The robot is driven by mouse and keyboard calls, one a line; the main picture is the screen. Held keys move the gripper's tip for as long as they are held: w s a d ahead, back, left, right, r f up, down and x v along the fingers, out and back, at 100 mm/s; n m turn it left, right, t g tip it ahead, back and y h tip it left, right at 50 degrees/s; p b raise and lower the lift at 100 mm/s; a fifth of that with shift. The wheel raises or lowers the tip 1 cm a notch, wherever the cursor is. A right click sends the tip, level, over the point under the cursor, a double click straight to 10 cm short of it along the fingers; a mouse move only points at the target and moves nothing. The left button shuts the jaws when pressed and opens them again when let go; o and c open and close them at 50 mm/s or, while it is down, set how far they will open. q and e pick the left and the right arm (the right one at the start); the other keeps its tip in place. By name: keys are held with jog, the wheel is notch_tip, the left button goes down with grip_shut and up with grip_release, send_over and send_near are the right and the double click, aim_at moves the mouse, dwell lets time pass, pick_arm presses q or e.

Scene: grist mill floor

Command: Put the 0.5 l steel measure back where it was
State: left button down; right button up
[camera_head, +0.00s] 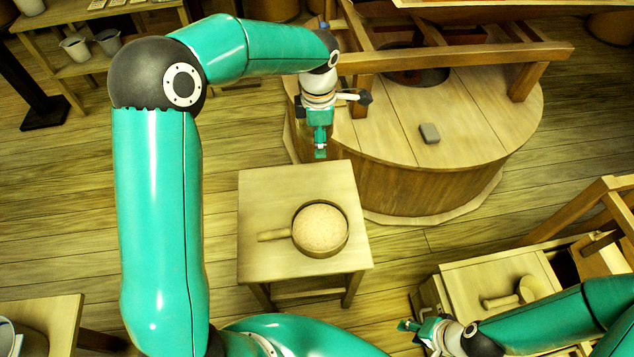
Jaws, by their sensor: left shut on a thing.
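My left gripper (320,150) points down just behind the back edge of a small wooden stool (262,192). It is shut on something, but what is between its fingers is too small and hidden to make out. I cannot pick out the 0.5 l steel measure for sure.
A round handled pan (346,243) filled with pale meal stands on the stool. The round millstone casing (470,110) is behind it, with a grey block (429,133) on top. A wooden scoop (508,298) lies on the chest (480,275). A table corner (60,315) is lower left.

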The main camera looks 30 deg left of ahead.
pick_arm(q)
notch_tip(320, 180, down, 19)
jog(key=shift+r+p, duration=0.15)
jog(key=shift+p, duration=0.2)
jog(key=shift+f+b, duration=0.35)
jog(key=shift+b, duration=0.35)
jog(key=shift+c, duration=1.7)
grip_release()
jog(key=shift+r, duration=0.15)
